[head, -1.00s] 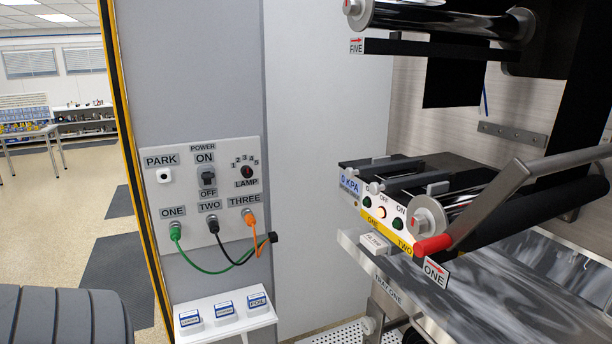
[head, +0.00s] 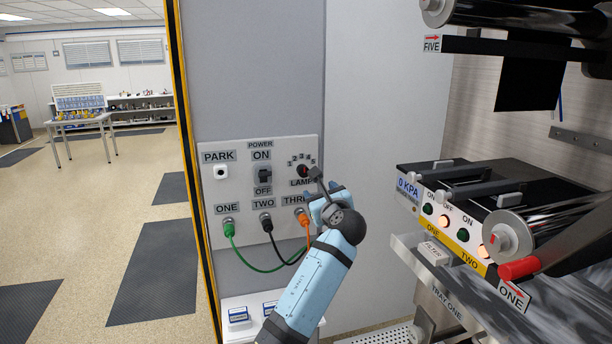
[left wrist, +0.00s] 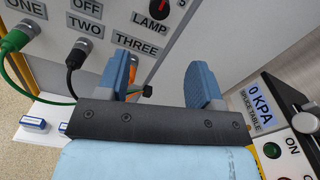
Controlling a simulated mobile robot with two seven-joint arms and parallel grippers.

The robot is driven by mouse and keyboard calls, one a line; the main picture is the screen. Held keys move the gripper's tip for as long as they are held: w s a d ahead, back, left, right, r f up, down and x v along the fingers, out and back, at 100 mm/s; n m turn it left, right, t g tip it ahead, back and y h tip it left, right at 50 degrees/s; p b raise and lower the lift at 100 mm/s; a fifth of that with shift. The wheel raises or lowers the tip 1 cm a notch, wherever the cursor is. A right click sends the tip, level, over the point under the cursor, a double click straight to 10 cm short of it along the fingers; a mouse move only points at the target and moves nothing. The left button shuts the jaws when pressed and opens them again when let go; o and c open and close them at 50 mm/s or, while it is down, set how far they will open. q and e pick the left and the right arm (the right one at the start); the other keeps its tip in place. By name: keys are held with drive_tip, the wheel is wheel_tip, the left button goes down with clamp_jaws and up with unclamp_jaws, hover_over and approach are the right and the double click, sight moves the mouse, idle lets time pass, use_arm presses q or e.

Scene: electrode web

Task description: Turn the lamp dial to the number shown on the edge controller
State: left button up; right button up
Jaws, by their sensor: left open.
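The lamp dial (head: 303,171) is a small dark round knob with a red mark, on a light wall panel (head: 240,225) under an arc of small numbers. Which number it points at is too small to tell. In the left wrist view the dial (left wrist: 159,8) is cut by the top edge, above the LAMP label. My left gripper (head: 326,196) is in front of the panel, just below and right of the dial, partly covering the LAMP and THREE labels. In the left wrist view its blue fingers (left wrist: 160,70) are apart with nothing held between them. I cannot make out an edge controller display.
Green (head: 228,228), black (head: 266,223) and orange (head: 302,217) plugs with cables sit below the dial. A power switch (head: 264,176) is left of it. The splice table (head: 408,187), reading 0 KPA, and a red-ended handle (head: 518,268) stand at the right.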

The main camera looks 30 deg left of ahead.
sight(305, 174)
use_arm(q)
drive_tip(key=p+x, duration=0.2)
drive_tip(key=x, duration=1)
drive_tip(key=shift+x, duration=0.8)
drive_tip(key=c, duration=0.9)
